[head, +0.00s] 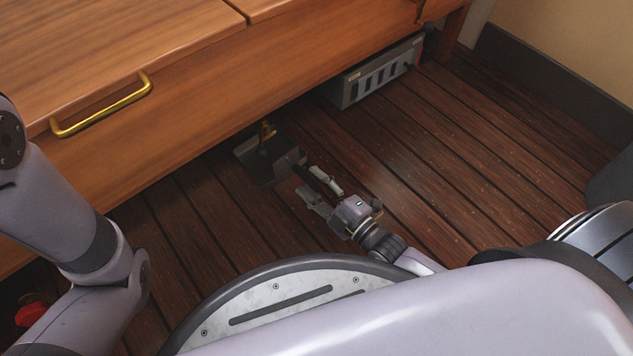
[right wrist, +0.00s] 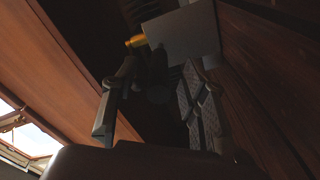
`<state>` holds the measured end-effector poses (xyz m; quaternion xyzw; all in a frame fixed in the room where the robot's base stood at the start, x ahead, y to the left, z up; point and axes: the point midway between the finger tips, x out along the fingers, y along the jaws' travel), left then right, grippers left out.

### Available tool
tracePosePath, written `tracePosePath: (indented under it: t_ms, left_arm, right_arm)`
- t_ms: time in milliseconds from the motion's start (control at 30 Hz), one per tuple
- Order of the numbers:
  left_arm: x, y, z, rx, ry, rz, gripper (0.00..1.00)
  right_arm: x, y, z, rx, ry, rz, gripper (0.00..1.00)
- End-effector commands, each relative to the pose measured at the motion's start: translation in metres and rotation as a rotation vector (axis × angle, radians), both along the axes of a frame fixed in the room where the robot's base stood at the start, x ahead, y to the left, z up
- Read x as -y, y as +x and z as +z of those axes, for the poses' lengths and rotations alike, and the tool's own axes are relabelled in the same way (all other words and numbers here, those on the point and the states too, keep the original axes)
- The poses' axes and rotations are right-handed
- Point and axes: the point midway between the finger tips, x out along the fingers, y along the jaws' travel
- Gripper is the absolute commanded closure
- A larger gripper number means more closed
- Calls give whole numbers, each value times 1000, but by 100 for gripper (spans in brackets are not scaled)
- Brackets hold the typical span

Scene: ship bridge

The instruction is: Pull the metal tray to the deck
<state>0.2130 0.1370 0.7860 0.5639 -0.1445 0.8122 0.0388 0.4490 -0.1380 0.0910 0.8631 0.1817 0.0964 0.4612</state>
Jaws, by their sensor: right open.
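The metal tray (head: 250,160) is a dark grey flat piece low under the front edge of the wooden desk, partly in shadow. In the right wrist view, a flat grey plate of it (right wrist: 185,35) shows beyond the fingers. A small brass-coloured part (head: 267,131) is beside it and also shows in the wrist view (right wrist: 135,41). My right gripper (head: 306,179) is low over the deck, just in front of the tray. Its fingers are apart and point toward it, with nothing clearly held between them. Deep shadow hides the tray's far side. My left gripper is out of view.
The wooden desk (head: 210,120) overhangs the tray and has a brass handle (head: 102,105). A grey vented box (head: 375,75) stands under the desk to the right. A red object (head: 32,310) lies at lower left. The plank deck (head: 440,130) is clear to the right.

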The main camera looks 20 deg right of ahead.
Motion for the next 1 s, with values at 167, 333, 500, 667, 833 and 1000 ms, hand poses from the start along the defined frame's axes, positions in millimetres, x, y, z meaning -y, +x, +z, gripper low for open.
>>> tracePosePath:
  t_ms: [167, 333, 500, 667, 833, 1000]
  left_arm:
    - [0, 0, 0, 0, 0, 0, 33]
    - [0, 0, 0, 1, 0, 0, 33]
    - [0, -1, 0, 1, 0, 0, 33]
    - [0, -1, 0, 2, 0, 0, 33]
    - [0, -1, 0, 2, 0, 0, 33]
    - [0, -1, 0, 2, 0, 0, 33]
  right_arm:
    - [-1, 0, 0, 0, 0, 0, 60]
    - [0, 0, 0, 0, 0, 0, 62]
    - [0, 0, 0, 0, 0, 0, 73]
    - [0, 0, 0, 0, 0, 0, 84]
    - [0, 0, 0, 0, 0, 0, 95]
    - [0, 0, 0, -1, 0, 1, 100]
